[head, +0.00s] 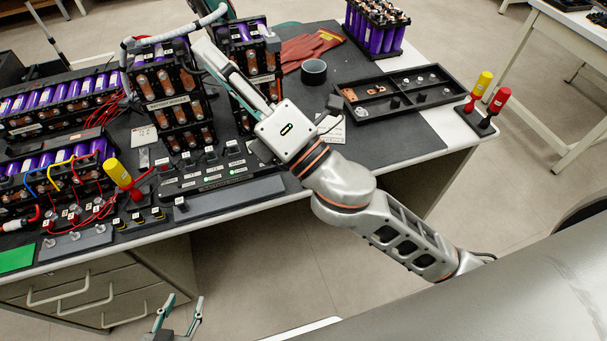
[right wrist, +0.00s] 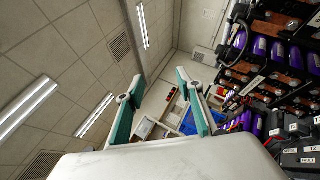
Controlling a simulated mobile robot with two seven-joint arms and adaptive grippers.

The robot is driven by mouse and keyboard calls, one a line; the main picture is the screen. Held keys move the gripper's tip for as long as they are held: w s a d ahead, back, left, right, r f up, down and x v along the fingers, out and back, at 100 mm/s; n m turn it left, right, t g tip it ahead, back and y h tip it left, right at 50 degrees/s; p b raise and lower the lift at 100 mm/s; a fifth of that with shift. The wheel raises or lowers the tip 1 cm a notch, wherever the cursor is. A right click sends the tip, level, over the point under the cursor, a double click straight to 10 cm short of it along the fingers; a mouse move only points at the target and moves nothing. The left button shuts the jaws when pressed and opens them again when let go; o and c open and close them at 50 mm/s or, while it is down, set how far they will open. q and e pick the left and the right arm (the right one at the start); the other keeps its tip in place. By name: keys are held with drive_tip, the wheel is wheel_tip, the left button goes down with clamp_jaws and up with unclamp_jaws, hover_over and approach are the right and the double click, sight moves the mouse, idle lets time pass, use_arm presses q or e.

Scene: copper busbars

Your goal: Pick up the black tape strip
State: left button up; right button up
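I cannot pick out the black tape strip for certain in either view. A dark tape roll (head: 314,71) stands on the grey mat, right of the battery modules. My right arm reaches across the table from the right, and its hand is above the modules. In the right wrist view the teal fingers of my right gripper (right wrist: 160,80) are spread, with nothing between them. My left gripper (head: 182,303) is low in the head view, in front of the drawers and off the table. Its fingers are apart and empty. My right arm hides part of the mat.
Battery modules (head: 172,100) crowd the table's left and middle. A black parts tray (head: 437,100), red gloves (head: 310,47) and red and yellow screwdrivers (head: 487,100) are at the right. A labelled switch panel (head: 215,180) lies near the front edge. The mat (head: 400,145) below the tray is clear.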

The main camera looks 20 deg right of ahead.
drive_tip(key=s+a+r+n+g+y, duration=0.4)
drive_tip(key=s+a+n+g+y, duration=0.8)
drive_tip(key=n, duration=0.8)
drive_tip(key=s+a+f+n+g+h, duration=0.2)
drive_tip(key=s+f+n+g+h, duration=0.2)
drive_tip(key=f+n+g+h, duration=0.25)
drive_tip(key=s+a+f+n+g+h, duration=0.2)
drive_tip(key=s+f+n+g+h, duration=0.2)
drive_tip(key=f+n+g, duration=0.4)
drive_tip(key=w+d+f+n+t+h, duration=0.3)
drive_tip(key=w+d+f+n+h, duration=0.3)
drive_tip(key=d+f, duration=0.35)
drive_tip(key=w+d+f+n+t+h, duration=0.15)
drive_tip(key=w+d+h, duration=0.35)
drive_tip(key=d, duration=0.5)
drive_tip(key=w+d+f+n+t+h, duration=0.1)
drive_tip(key=w+d+f+t+h, duration=0.2)
drive_tip(key=w+d, duration=0.45)
drive_tip(key=shift+h, duration=0.25)
drive_tip(key=f, duration=0.2)
drive_tip(key=d+f+b, duration=0.1)
drive_tip(key=f, duration=0.1)
drive_tip(key=d+f, duration=0.1)
drive_tip(key=f, duration=0.1)
drive_tip(key=shift+s+d+f, duration=0.1)
drive_tip(key=shift+s+f, duration=0.05)
drive_tip(key=shift+s, duration=0.2)
drive_tip(key=c, duration=0.8)
